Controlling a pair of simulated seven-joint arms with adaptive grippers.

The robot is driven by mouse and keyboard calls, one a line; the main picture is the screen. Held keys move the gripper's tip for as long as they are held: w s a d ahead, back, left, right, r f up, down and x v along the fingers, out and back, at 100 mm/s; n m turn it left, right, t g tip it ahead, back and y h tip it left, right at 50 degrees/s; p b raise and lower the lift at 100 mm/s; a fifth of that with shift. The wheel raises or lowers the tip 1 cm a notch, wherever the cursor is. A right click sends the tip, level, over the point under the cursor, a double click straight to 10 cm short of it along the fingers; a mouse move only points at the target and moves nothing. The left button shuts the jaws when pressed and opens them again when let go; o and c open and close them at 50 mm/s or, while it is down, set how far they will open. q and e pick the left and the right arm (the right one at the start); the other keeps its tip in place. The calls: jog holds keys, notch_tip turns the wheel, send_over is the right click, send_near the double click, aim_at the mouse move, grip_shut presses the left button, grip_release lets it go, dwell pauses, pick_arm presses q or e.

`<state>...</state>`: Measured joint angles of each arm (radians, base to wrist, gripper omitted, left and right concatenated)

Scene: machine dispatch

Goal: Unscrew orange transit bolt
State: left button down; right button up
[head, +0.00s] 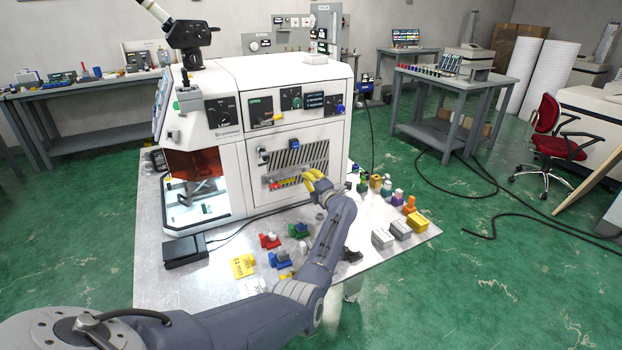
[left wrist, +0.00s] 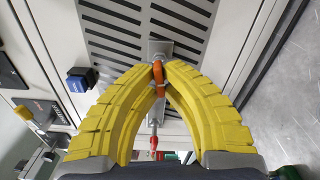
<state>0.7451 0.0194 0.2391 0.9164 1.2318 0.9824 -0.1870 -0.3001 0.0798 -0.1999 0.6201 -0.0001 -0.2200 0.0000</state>
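The orange transit bolt (left wrist: 158,73) shows in the left wrist view, in front of a pale metal bracket on the machine's slotted front panel (head: 312,155). My left gripper (head: 309,180) is at this panel in the head view. In the left wrist view the yellow fingertips of the left gripper (left wrist: 160,68) come together on both sides of the bolt and appear shut on it. Part of the bolt is hidden by the fingers, and I cannot make it out in the head view. My right gripper is in neither view.
The white machine (head: 290,75) stands on a metal table (head: 222,262). A bar with a red part (head: 274,185) runs along the panel, left of the gripper. Coloured blocks, including a red one (head: 269,241), and grey boxes (head: 383,238) lie in front and to the right.

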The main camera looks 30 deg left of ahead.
pick_arm(q)
jog(key=n, duration=0.4)
jog(key=shift+n, duration=0.4)
jog(key=n, duration=0.5)
jog(key=shift+w+f, duration=0.1)
jog(key=shift+f, duration=0.05)
dwell(0.4)
jog(key=n, duration=0.5)
jog(key=shift+w+d, duration=0.1)
